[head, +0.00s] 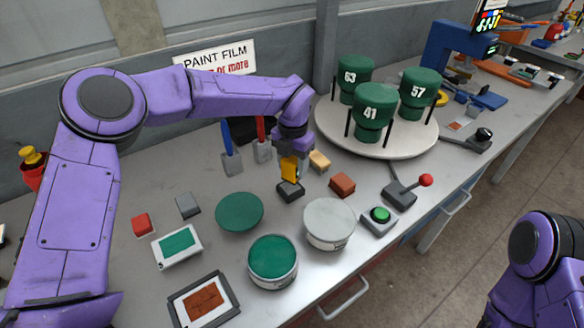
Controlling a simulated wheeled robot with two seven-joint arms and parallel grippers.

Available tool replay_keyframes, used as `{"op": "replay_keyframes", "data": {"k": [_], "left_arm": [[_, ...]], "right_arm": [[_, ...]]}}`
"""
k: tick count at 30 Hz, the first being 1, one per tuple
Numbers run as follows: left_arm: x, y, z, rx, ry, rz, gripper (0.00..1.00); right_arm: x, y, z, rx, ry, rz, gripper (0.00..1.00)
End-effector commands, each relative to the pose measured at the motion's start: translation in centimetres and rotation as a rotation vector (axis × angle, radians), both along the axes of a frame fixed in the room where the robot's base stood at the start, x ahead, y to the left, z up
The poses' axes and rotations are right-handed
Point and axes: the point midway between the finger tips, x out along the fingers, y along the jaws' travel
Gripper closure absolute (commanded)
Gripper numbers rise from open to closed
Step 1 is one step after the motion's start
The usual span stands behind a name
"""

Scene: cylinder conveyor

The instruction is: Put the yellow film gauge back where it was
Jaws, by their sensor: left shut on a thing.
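The yellow film gauge (289,168) is upright in my left gripper (291,158), which points down and is shut on it. A small dark grey block (290,191) is directly beneath the gauge. The gauge's lower end is at the block's top; I cannot tell whether it touches or sits in it. The fingertips partly hide the gauge. My right arm shows at the lower right, but its gripper is out of view.
A turntable (330,128) carries green numbered cups behind. Blue and red handled tools (227,145) stand left of the gripper. An orange block (342,184), an open green paint can (272,262), a closed can (329,222) and a green button box (380,216) are close by.

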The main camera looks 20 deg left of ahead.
Motion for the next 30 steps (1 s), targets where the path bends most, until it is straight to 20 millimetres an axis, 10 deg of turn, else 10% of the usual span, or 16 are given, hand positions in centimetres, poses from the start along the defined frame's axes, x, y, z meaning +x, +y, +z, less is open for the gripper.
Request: {"op": "replay_keyframes", "data": {"k": [16,17,18,30], "left_arm": [[-0.2,0.0,-3.2,-0.001,0.001,0.001,0.86],[-0.2,0.0,-3.1,-0.001,0.001,0.001,0.38],[-0.2,0.0,-3.1,-0.001,0.001,0.001,0.25],[-0.1,0.0,-2.1,-0.002,-0.002,0.001,0.22]], "right_arm": [[0.0,0.0,0.1,0.000,0.000,0.000,0.57],[0.0,0.0,0.2,0.000,0.000,0.000,0.57],[0.0,0.0,0.3,0.000,0.000,0.000,0.57],[0.0,0.0,0.2,0.000,0.000,0.000,0.57]]}}
